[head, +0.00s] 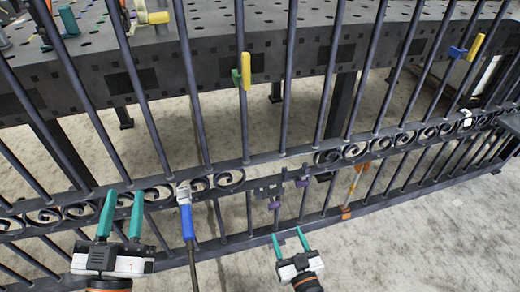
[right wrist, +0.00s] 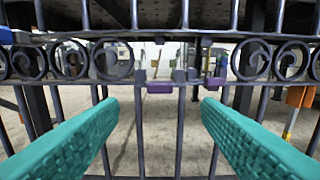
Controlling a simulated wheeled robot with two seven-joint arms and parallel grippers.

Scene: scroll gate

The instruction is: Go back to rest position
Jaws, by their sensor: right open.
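My left gripper (head: 123,194) is open, its two teal fingers pointing up just in front of the dark metal gate (head: 235,186) at the left. My right gripper (head: 289,236) is open and empty, lower and to the right, in front of the gate's lower bars. In the right wrist view its teal fingers (right wrist: 157,108) are spread wide, with the gate bars and scroll band (right wrist: 108,60) ahead between them. Neither gripper visibly holds anything.
A blue-and-white tool (head: 186,218) stands at the gate just right of my left gripper. Purple pieces (head: 301,183) and an orange piece (head: 346,212) are on the gate. Yellow-handled clamps (head: 246,72) sit higher up. A perforated table (head: 200,50) stands behind. The floor at front right is clear.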

